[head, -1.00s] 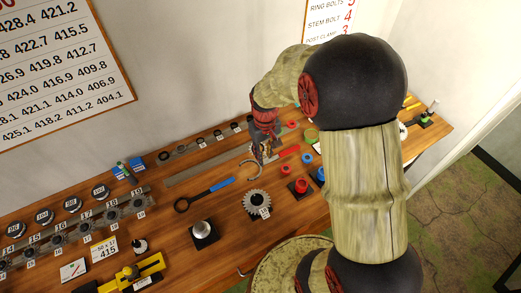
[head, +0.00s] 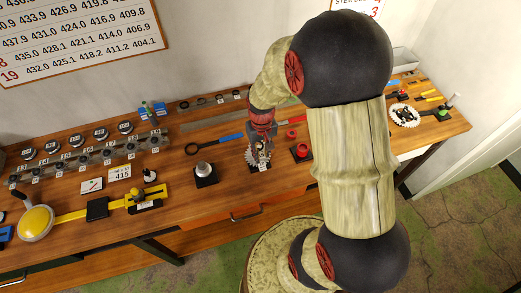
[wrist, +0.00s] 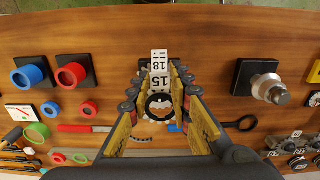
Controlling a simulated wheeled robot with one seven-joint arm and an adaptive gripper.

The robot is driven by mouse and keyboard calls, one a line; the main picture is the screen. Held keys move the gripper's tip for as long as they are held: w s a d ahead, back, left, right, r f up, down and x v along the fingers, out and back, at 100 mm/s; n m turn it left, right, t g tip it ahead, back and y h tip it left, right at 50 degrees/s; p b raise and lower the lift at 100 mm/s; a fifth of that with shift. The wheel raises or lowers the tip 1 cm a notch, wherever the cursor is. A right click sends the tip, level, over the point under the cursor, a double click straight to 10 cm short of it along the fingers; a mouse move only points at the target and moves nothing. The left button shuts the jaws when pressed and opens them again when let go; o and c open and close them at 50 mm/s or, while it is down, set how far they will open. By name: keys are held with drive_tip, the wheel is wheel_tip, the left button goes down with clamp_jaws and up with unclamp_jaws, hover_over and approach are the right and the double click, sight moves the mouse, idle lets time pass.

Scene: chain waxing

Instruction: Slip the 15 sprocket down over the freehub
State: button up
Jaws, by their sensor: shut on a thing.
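My gripper (wrist: 160,112) points down and is shut on the 15 sprocket (wrist: 160,118), a small toothed ring with a white tag reading 15. A white tag reading 18 shows just beyond it in the wrist view. In the head view my gripper (head: 259,148) is right above a toothed grey sprocket (head: 253,163) on a black base (head: 266,167). The freehub is hidden by my gripper and the sprockets. I cannot tell whether the 15 sprocket touches anything below.
A silver post on a black plate (head: 205,173) stands to the left. A red ring on a black block (head: 301,152) stands close on the right. A blue-handled tool (head: 228,139) lies behind. The numbered sprocket rack (head: 90,157) is farther left. Bare wood lies in front.

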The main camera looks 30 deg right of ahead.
sight(262, 155)
drive_tip(key=shift+w+d+f, duration=0.15)
drive_tip(key=shift+w+f, duration=0.05)
drive_tip(key=shift+f+b, duration=1.5)
drive_tip(key=shift+f, duration=0.4)
drive_tip(key=shift+f, duration=0.4)
idle(0.6)
drive_tip(key=o, duration=1.1)
drive_tip(key=shift+s, duration=0.1)
wheel_tip(262, 155, up, 12)
idle(0.6)
